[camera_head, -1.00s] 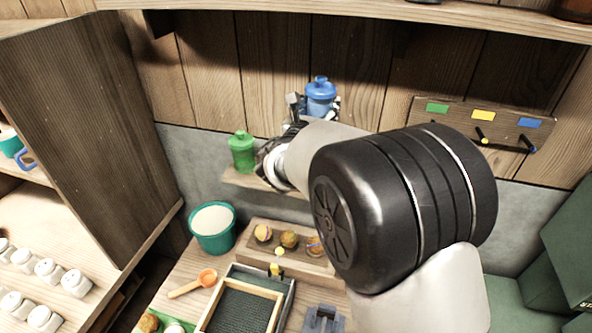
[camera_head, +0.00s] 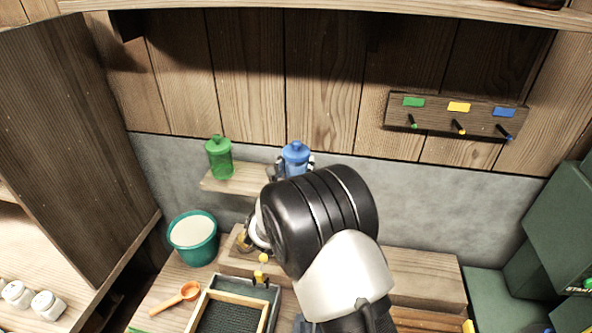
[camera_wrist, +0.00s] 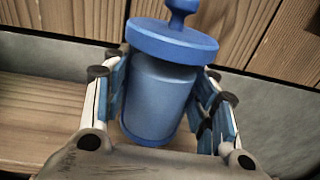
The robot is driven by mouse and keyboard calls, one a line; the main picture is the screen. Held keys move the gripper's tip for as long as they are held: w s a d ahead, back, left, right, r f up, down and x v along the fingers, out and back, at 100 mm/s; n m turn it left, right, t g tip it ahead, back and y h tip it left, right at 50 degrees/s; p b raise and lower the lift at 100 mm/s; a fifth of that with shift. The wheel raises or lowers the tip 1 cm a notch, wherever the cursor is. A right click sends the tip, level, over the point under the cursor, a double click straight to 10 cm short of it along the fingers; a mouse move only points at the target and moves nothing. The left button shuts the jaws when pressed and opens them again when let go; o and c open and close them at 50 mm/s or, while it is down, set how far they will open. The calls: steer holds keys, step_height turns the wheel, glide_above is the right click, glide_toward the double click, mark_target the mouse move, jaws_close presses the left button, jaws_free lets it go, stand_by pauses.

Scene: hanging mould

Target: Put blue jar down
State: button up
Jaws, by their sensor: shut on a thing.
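The blue jar (camera_head: 295,155), with a lid and knob, is in my gripper (camera_head: 291,170) at the right part of the small wooden wall shelf (camera_head: 222,184). In the wrist view, the jar (camera_wrist: 163,95) stands between the two blue-padded fingers of my gripper (camera_wrist: 166,108), which are shut on it. It looks slightly tilted in that view. The shelf's wooden top (camera_wrist: 50,115) shows to the left of the jar. My arm and gripper hide the jar's base and the shelf's right end, so I cannot tell whether the jar touches the shelf.
A green jar (camera_head: 219,160) stands on the shelf to the left. A peg rack (camera_head: 455,118) with green, yellow and blue labels hangs on the wall to the right. Below are a teal bucket (camera_head: 192,240), an orange scoop (camera_head: 176,299) and a framed screen (camera_head: 228,312).

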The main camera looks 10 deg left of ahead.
steer(key=shift+f, duration=0.3)
steer(key=shift+f, duration=0.2)
steer(key=o, duration=1.4)
steer(key=shift+c, duration=0.2)
steer(key=shift+r, duration=0.2)
steer(key=s, duration=1.2)
steer(key=shift+p, duration=0.45)
